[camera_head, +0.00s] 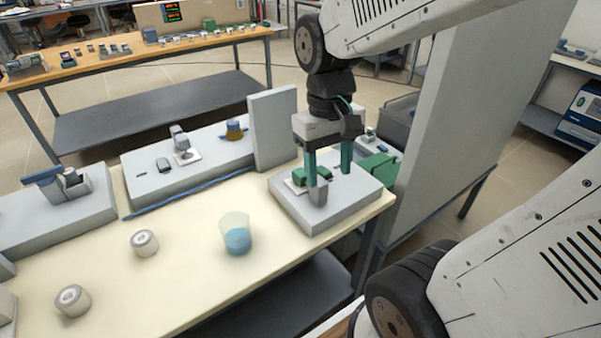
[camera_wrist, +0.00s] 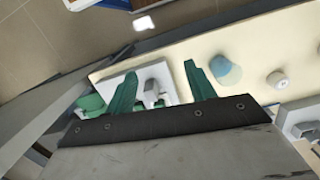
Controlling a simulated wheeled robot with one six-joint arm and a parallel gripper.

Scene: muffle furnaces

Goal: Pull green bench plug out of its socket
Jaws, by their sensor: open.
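A light grey box (camera_head: 345,201) sits at the right end of the cream bench, and also shows in the wrist view (camera_wrist: 160,72). On it are a green part (camera_head: 297,177) and an upright grey piece (camera_head: 318,194). A larger green block (camera_head: 380,166) is at its back right; it seems to show left of the fingers in the wrist view (camera_wrist: 91,103). I cannot tell for sure which green part is the plug. My gripper (camera_head: 330,177) points down over the box, green fingers apart and nothing visibly held. The fingers partly hide the box top, and contact is unclear.
A beaker of blue liquid (camera_head: 236,234) stands left of the box. A tall grey panel (camera_head: 273,128) rises behind the box. Another grey box (camera_head: 190,165) and a blue rod (camera_head: 185,194) lie to the left.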

